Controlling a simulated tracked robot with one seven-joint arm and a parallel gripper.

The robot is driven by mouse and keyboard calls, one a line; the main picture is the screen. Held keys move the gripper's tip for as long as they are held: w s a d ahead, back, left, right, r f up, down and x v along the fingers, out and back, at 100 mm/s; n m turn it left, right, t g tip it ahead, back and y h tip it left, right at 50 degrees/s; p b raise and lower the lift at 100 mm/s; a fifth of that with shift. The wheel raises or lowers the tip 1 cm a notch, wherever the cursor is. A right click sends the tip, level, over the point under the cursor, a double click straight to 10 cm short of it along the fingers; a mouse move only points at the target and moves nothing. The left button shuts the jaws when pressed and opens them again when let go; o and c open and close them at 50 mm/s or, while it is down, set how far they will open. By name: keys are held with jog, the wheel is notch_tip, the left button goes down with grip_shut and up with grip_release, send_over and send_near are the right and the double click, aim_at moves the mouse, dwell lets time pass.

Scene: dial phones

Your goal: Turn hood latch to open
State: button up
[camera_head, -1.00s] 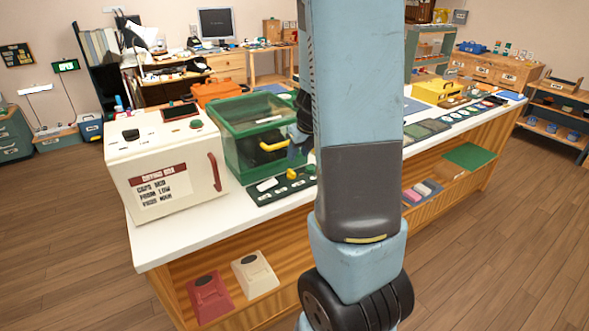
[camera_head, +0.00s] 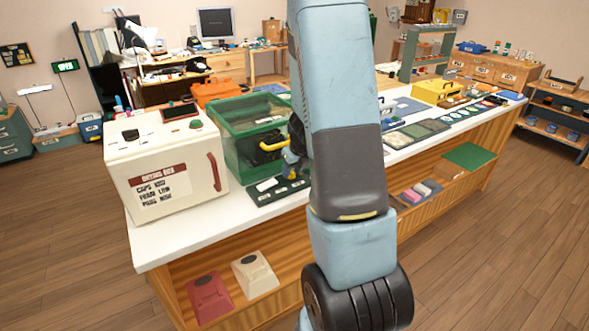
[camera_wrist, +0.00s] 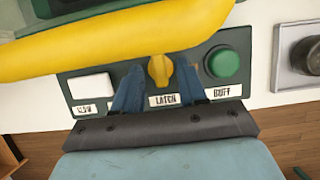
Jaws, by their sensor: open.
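The yellow latch knob (camera_wrist: 159,71) sits on a dark control panel (camera_wrist: 135,75), above a label reading LATCH. In the wrist view my gripper (camera_wrist: 156,75) is open, its two blue fingers on either side of the knob; I cannot tell whether they touch it. The green hood box (camera_head: 243,128) with a yellow handle (camera_head: 270,145) stands behind the panel in the head view. The yellow handle (camera_wrist: 120,35) also fills the top of the wrist view. My arm hides part of the panel in the head view.
A green button (camera_wrist: 222,63) labelled BUFF is right of the knob, and a white switch (camera_wrist: 91,86) is left. A cream drying box (camera_head: 165,160) stands left of the hood. The white counter edge (camera_head: 160,250) is in front.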

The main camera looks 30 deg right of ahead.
grip_shut()
jog(key=shift+d, duration=0.25)
jog(key=shift+a, duration=0.1)
jog(key=shift+n, duration=0.3)
jog(key=n+y, duration=0.1)
jog(key=n, duration=0.1)
jog(key=n+y, duration=0.1)
jog(key=n, duration=0.2)
jog(key=shift+d+g, duration=0.2)
jog(key=shift+g, duration=0.1)
jog(key=shift+w+d+n+g+y, duration=0.1)
jog(key=shift+n+g+y, duration=0.25)
jog(key=shift+n, duration=0.8)
jog(key=shift+w+d+n+g+y, duration=0.1)
jog(key=shift+n+g+y, duration=0.2)
jog(key=shift+n, duration=0.85)
jog(key=shift+a, duration=0.1)
